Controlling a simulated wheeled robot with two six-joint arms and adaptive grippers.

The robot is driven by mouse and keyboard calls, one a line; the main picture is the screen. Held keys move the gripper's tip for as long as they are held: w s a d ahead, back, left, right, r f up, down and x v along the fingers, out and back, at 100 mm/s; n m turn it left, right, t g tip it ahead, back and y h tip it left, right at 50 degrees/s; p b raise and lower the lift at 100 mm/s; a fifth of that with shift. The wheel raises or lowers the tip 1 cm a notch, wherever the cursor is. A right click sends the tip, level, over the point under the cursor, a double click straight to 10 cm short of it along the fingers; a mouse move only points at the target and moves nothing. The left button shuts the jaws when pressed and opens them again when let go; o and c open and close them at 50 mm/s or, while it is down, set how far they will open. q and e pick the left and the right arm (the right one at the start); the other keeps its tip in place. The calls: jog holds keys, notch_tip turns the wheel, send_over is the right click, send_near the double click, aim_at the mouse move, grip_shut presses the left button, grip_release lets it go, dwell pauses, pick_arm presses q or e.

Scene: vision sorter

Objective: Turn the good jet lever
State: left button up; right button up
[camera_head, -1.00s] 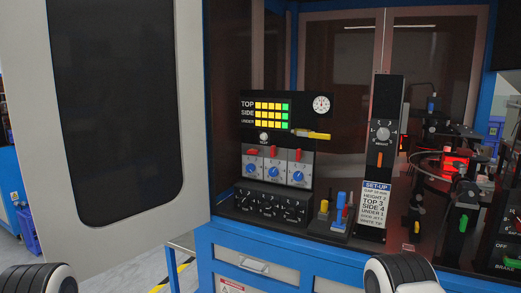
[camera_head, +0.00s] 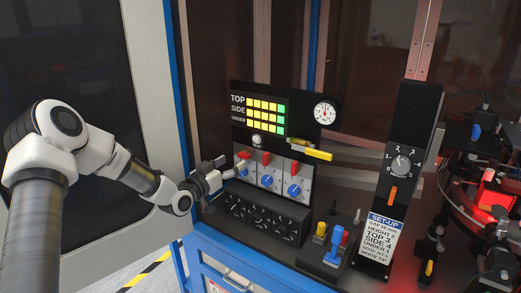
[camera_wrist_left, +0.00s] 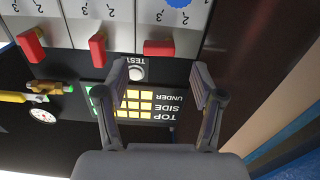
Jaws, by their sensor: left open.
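The frames do not make clear which lever is the good jet one. A yellow lever (camera_head: 318,155) on a brass valve sticks out to the right below the round gauge (camera_head: 325,112); part of it shows at the left edge of the left wrist view (camera_wrist_left: 12,97). Red levers (camera_head: 266,158) sit on the white plates above blue knobs (camera_head: 266,181). In the wrist view one red lever (camera_wrist_left: 158,48) lies sideways. My left gripper (camera_head: 230,168) is open and empty, in front of the leftmost plate; in the wrist view (camera_wrist_left: 160,82) its fingers stand apart before the lamp panel.
Black dials (camera_head: 258,215) line the lower panel. Small coloured levers (camera_head: 335,240) stand on a block to the right. A set-up card (camera_head: 381,238) hangs on a black post with a knob (camera_head: 401,163). A red-lit station (camera_head: 490,200) is farther right.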

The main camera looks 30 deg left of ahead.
aim_at(242, 156)
pick_arm(q)
jog(key=w, duration=0.2)
jog(key=w+p, duration=0.1)
jog(key=w, duration=0.3)
jog(key=shift+w+d+f, duration=0.15)
jog(key=shift+d+f, duration=0.1)
jog(key=shift+d, duration=0.1)
jog(key=shift+s+a+r, duration=0.15)
jog(key=shift+s+r, duration=0.05)
jog(key=shift+s, duration=0.2)
jog(key=shift+s+r, duration=0.1)
jog(key=shift+s, duration=0.05)
jog(key=c, duration=1.1)
jog(key=shift+c, duration=0.2)
